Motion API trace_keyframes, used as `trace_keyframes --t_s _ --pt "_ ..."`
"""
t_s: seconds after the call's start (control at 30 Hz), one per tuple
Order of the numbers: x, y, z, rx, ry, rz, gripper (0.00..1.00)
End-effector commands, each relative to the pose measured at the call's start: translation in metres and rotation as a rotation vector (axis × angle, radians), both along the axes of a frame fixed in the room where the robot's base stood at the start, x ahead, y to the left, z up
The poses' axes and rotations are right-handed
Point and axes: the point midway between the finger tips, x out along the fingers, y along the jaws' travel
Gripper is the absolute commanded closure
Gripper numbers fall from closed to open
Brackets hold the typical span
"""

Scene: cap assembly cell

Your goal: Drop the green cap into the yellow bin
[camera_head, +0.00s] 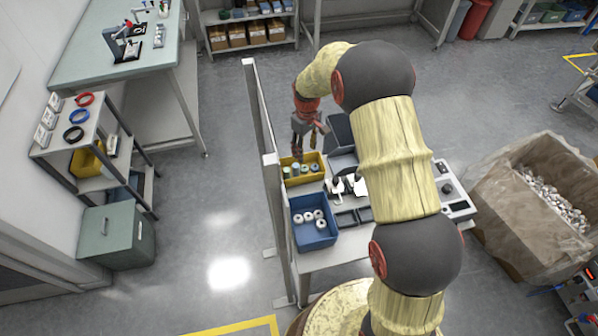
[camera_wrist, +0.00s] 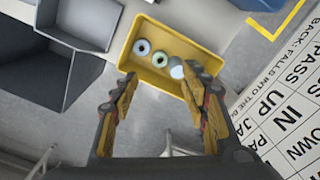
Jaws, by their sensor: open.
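The yellow bin (camera_head: 322,171) stands at the back left of the work table, and it also shows in the wrist view (camera_wrist: 138,67). A pale green ring-shaped cap (camera_wrist: 159,59) lies inside it, among other caps in a row. My gripper (camera_head: 303,140) is above the back edge of the bin, pointing down. In the wrist view its fingers (camera_wrist: 160,82) are spread apart with nothing between them. The right finger partly covers the bin's near right corner.
A blue bin (camera_head: 313,237) with several white caps stands in front of the yellow bin. An upright frame (camera_head: 275,195) runs along the table's left side. A lettered sign (camera_wrist: 290,115) shows at right in the wrist view.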

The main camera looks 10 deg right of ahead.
Motion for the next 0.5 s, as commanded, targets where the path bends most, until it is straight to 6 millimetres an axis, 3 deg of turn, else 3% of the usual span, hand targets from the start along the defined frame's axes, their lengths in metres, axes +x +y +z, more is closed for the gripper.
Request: trace_keyframes --t_s 0.17,0.5 --pt "0.002 0.000 0.020 0.000 -0.004 0.000 0.55" --pt "0.001 0.000 0.087 0.000 -0.004 0.000 0.55"
